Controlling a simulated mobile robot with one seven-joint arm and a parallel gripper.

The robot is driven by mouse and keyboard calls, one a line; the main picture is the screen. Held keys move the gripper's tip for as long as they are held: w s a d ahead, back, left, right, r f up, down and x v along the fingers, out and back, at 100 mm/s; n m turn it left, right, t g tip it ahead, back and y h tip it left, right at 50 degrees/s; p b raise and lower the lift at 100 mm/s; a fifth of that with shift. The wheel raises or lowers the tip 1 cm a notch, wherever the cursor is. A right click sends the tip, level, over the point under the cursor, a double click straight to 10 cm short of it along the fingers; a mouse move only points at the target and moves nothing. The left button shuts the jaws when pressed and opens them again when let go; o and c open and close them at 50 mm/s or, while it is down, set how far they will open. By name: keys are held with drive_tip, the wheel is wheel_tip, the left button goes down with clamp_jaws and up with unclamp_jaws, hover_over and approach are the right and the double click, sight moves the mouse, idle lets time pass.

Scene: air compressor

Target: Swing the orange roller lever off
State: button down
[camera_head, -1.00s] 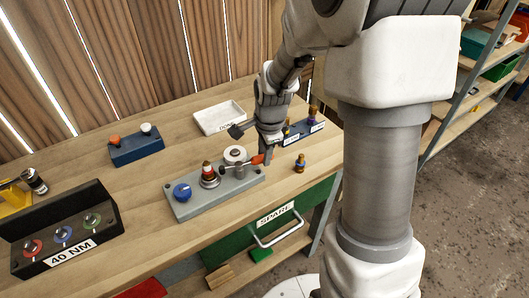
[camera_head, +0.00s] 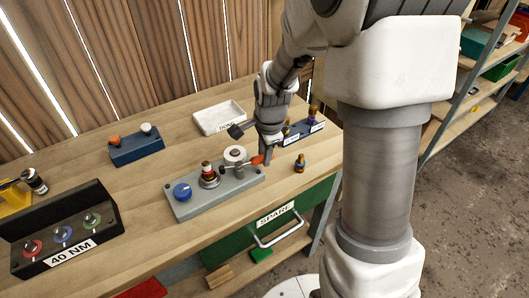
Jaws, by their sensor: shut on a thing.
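The orange roller lever (camera_head: 257,160) sticks out to the right from the grey panel (camera_head: 188,213) on the bench. Its thin rod runs back toward the fitting with red and white bands (camera_head: 208,171). My gripper (camera_head: 267,154) points down at the panel's right end and is shut on the lever's orange end. The fingers partly hide that end.
A blue knob (camera_head: 182,192) and a round white-topped part (camera_head: 235,155) sit on the panel. A blue rack (camera_head: 304,131) and a white tray (camera_head: 219,117) lie behind. Bare bench lies left of the panel.

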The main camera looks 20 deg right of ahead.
drive_tip(key=s+m, duration=0.1)
drive_tip(key=m, duration=0.1)
drive_tip(key=shift+s+a+r+m+p, duration=0.15)
drive_tip(key=shift+s+m+p, duration=0.15)
drive_tip(key=shift+s, duration=0.05)
drive_tip(key=shift+s+a+m+g+h+p, duration=0.1)
drive_tip(key=shift+s+a+m+h+p, duration=0.35)
drive_tip(key=shift+m+p, duration=0.75)
drive_tip(key=shift+s+a+m+g+h+p, duration=0.1)
drive_tip(key=shift+s+a+m+p, duration=0.1)
drive_tip(key=shift+s+m+p, duration=0.85)
drive_tip(key=shift+s+a+m+g+h+p, duration=0.1)
drive_tip(key=shift+s+a+m+h+p, duration=0.2)
drive_tip(key=shift+m+p, duration=1.1)
drive_tip(key=c, duration=0.7)
unclamp_jaws()
drive_tip(key=shift+s, duration=0.1)
drive_tip(key=shift+o, duration=0.2)
